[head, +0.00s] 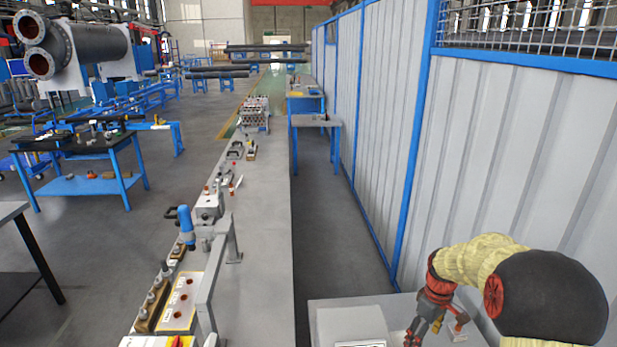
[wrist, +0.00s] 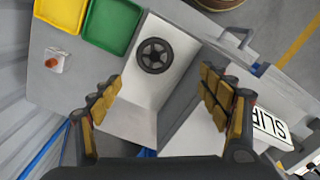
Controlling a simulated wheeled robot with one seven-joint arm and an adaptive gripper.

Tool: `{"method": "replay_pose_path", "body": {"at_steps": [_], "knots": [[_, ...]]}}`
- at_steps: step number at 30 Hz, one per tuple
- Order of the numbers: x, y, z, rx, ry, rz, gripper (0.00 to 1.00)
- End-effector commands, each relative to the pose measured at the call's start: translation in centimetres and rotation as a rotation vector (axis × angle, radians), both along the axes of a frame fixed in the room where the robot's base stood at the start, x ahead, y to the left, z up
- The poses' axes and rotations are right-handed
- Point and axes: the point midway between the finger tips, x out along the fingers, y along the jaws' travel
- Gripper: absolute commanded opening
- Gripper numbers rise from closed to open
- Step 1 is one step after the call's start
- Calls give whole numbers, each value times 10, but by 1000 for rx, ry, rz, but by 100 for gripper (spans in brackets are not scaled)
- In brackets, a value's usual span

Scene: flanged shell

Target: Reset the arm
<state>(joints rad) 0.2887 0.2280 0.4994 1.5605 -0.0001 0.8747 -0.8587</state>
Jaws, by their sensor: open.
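My gripper (wrist: 163,108) is open in the wrist view, with its padded fingers spread wide and nothing between them. In the head view my gripper (head: 425,328) is low at the right, over a light grey table (head: 328,303) beside the white wall. A black spoked wheel (wrist: 154,56) lies on a pale surface beyond the fingertips in the wrist view, apart from them.
Yellow (wrist: 62,12) and green (wrist: 110,24) bins and a small plate with an orange knob (wrist: 56,61) are near the wheel. A white panel wall (head: 520,150) borders the right. A long grey bench (head: 262,240) carries several fittings. Floor shows between bench and wall.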

Motion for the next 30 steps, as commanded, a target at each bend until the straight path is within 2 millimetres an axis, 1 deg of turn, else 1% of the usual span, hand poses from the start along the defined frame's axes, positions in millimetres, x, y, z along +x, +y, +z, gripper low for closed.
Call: {"method": "replay_pose_path", "body": {"at_steps": [1, 2, 5, 9, 14, 18, 21, 24, 30], "knots": [[-14, 4, -8, 6, 28, -58, 77], [-21, 6, -10, 7, 40, -96, 77], [-43, 14, -1, 5, 55, -218, 77], [-74, 31, 24, -4, 47, -369, 77], [-110, 54, 59, -11, 6, -504, 77], [-147, 78, 90, -9, -56, -601, 77], [-174, 94, 108, 1, -107, -650, 77], [-200, 109, 122, 15, -163, -678, 77], [-246, 134, 143, 55, -292, -662, 77]]}}
